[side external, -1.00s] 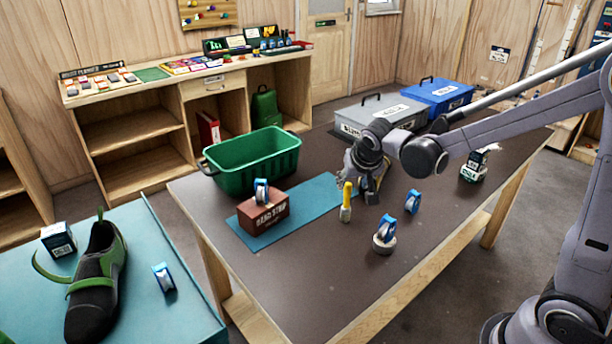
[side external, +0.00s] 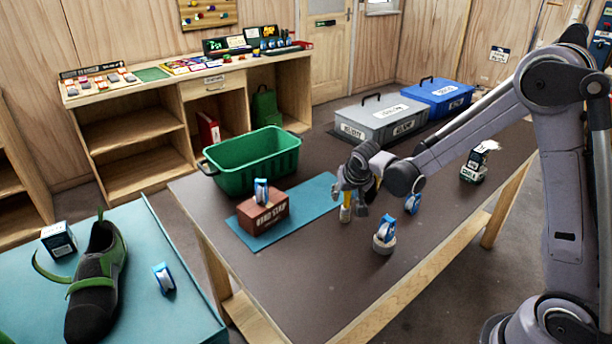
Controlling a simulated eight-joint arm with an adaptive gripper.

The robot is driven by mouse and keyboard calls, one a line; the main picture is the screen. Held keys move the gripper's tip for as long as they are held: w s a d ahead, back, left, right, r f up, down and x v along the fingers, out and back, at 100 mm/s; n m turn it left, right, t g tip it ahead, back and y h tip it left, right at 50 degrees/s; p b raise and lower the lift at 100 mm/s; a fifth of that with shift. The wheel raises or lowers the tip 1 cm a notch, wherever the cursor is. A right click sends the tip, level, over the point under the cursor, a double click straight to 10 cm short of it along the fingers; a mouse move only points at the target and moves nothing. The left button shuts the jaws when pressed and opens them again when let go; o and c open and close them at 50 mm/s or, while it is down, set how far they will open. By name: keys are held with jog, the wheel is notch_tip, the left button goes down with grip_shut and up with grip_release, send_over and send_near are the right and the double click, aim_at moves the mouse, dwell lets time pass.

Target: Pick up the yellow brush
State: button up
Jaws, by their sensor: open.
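The yellow brush (side external: 346,200) stands upright on the brown table, with its yellow handle up and its pale end down. It is just right of the teal mat, and its upper part is partly hidden by my gripper. My gripper (side external: 353,207) is open and points down over the brush, with its fingers low beside it. I cannot tell from this side whether the brush is between the fingers or whether they touch it.
A brown block (side external: 264,213) with a blue tape roll on it sits on the teal mat (side external: 310,200). A green bin (side external: 252,172) stands behind. Blue-and-white rolls (side external: 384,240) and another blue roll (side external: 412,203) are close right. Grey (side external: 380,122) and blue (side external: 440,97) boxes stand at the back.

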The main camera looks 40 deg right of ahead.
grip_shut()
dwell(0.3)
